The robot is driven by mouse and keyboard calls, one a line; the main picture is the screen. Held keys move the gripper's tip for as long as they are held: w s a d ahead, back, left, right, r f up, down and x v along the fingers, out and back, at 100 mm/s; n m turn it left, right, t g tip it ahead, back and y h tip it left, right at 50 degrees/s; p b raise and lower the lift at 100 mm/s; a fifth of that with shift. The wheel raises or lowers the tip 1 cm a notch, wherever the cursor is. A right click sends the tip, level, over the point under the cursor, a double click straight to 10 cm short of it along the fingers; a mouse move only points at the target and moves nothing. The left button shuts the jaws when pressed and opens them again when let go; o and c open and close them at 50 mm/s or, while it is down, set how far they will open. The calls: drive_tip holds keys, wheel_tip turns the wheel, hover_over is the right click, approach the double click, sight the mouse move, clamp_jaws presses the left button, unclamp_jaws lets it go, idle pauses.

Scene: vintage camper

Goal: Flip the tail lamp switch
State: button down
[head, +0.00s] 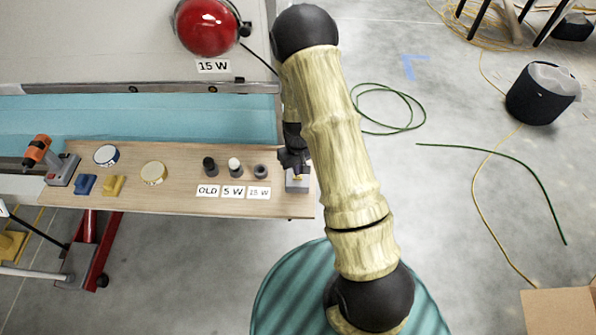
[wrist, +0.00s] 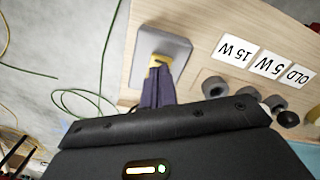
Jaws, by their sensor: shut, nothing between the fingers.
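The tail lamp switch is a grey box (head: 298,186) at the right end of the wooden board. It also shows in the wrist view as a grey plate (wrist: 174,43) with a small yellow part (wrist: 159,61) over it, probably its lever. My gripper (head: 295,172) is shut and empty, pointing down at the switch. In the wrist view its dark fingers (wrist: 157,72) end at the yellow part; I cannot tell whether they touch it. The red tail lamp (head: 207,26) sits on the camper panel above a 15 W label. I cannot tell whether it is lit.
On the wooden board (head: 150,200), several small bulb parts stand behind labels OLD, 5 W and 15 W, left of the switch. Two round tins, blue and yellow blocks, and an orange drill (head: 38,150) lie farther left. The floor at right holds cables and a black bin (head: 540,97).

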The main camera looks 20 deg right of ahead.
drive_tip(key=shift+f+b, duration=0.65)
drive_tip(key=shift+f, duration=0.3)
idle(0.7)
drive_tip(key=shift+r, duration=0.1)
drive_tip(key=shift+r+p, duration=2.75)
drive_tip(key=shift+r, duration=0.7)
drive_tip(key=shift+r, duration=0.1)
drive_tip(key=s+r+m+t, duration=0.1)
drive_tip(key=s+r, duration=0.6)
drive_tip(key=r, duration=0.4)
drive_tip(key=s+r+m+t, duration=0.1)
drive_tip(key=s+r, duration=0.6)
drive_tip(key=r, duration=0.5)
drive_tip(key=shift+s+t, duration=0.25)
drive_tip(key=shift+t, duration=0.05)
drive_tip(key=shift+w, duration=0.15)
